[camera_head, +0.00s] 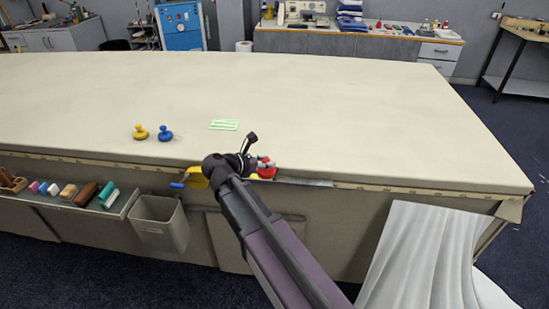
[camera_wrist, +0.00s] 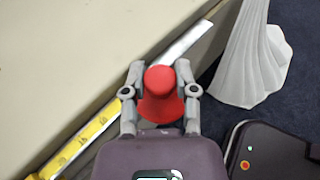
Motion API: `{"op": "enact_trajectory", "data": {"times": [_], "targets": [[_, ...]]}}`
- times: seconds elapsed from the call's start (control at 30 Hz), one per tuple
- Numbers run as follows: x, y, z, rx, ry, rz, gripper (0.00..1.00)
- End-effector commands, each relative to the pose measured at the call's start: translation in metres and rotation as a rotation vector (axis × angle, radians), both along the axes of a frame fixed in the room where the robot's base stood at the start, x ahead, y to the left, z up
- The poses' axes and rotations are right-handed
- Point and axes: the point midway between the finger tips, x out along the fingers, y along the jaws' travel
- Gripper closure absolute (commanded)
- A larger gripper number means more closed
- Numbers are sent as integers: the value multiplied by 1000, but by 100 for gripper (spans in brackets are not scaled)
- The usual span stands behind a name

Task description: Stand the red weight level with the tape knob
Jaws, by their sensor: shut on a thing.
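The red weight (camera_head: 267,172) is at the table's front edge, partly covered by my gripper (camera_head: 262,163) in the head view. In the wrist view the red weight (camera_wrist: 160,98) stands between both fingers of my gripper (camera_wrist: 159,72), which is shut on it. Whether its base touches the table is not clear. The tape knob (camera_head: 178,185), blue, sticks out left of a yellow tape case (camera_head: 197,180) at the front edge; my arm partly hides the case. In the wrist view a yellow tape (camera_wrist: 85,140) with numbers runs along the edge.
A metal strip (camera_head: 308,182) continues the edge line to the right. Yellow (camera_head: 140,132) and blue (camera_head: 165,133) weights and a green card (camera_head: 224,125) lie on the table. A bin (camera_head: 160,222), a tool shelf (camera_head: 65,199) and white cloth (camera_head: 420,260) are in front. Most of the tabletop is bare.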

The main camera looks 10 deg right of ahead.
Motion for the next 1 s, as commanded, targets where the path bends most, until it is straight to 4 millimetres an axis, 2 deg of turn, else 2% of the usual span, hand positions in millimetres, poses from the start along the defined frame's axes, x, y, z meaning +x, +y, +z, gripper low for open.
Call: {"op": "enact_trajectory", "data": {"times": [0.33,0.47,0.67,1.0], "targets": [[1,0,0,-2,-1,0,100],[8,-2,0,-2,-1,0,100],[33,-11,-3,-2,-1,-1,100],[91,-33,-9,-2,-1,-1,100]]}}
